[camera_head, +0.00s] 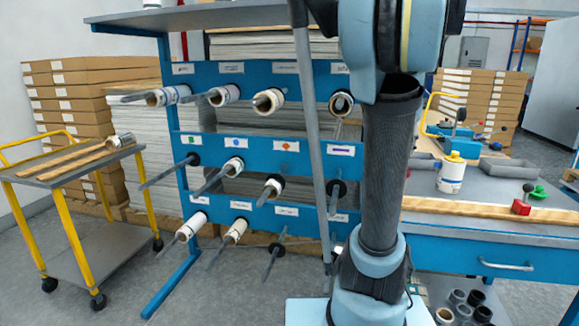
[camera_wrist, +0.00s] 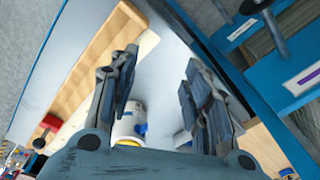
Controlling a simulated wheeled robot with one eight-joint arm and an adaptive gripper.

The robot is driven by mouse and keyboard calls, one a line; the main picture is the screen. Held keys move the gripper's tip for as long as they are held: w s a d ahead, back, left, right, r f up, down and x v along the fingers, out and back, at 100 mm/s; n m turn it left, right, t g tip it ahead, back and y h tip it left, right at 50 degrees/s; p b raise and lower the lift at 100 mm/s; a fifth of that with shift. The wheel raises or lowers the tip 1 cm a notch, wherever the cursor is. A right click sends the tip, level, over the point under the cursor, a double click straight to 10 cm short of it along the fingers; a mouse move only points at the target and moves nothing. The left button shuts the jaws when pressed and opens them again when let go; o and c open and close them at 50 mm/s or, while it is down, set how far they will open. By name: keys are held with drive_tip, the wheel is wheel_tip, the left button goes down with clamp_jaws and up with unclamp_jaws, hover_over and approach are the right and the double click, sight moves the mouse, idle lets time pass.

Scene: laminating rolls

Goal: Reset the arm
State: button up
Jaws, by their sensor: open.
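My gripper (camera_wrist: 160,95) shows in the wrist view with its two fingers spread apart and nothing between them. Behind the fingers, the wrist view shows part of the workbench with a white and yellow container (camera_wrist: 130,128) beyond the left finger. In the head view my arm (camera_head: 388,160) stands upright in front of the blue rack and the workbench. My gripper is not visible in the head view.
The blue rack (camera_head: 215,147) holds several rolls on pegs that stick out forward. A yellow-framed cart (camera_head: 60,178) stands at the left. The workbench (camera_head: 480,235) at the right carries a white bottle with a yellow cap (camera_head: 451,172), a wooden strip (camera_head: 480,209) and a red-based tool (camera_head: 522,205).

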drive_tip(key=s+a+f+n, duration=0.7)
drive_tip(key=s+a+f, duration=0.1)
drive_tip(key=f, duration=0.3)
drive_tip(key=s+a+f+n+t, duration=0.1)
drive_tip(key=s+a+f+n, duration=0.6)
drive_tip(key=s+a+f, duration=0.2)
wheel_tip(320, 180, down, 3)
drive_tip(key=shift+s+a+r+n, duration=0.1)
drive_tip(key=shift+s+a+n, duration=0.05)
drive_tip(key=shift+s+n, duration=0.15)
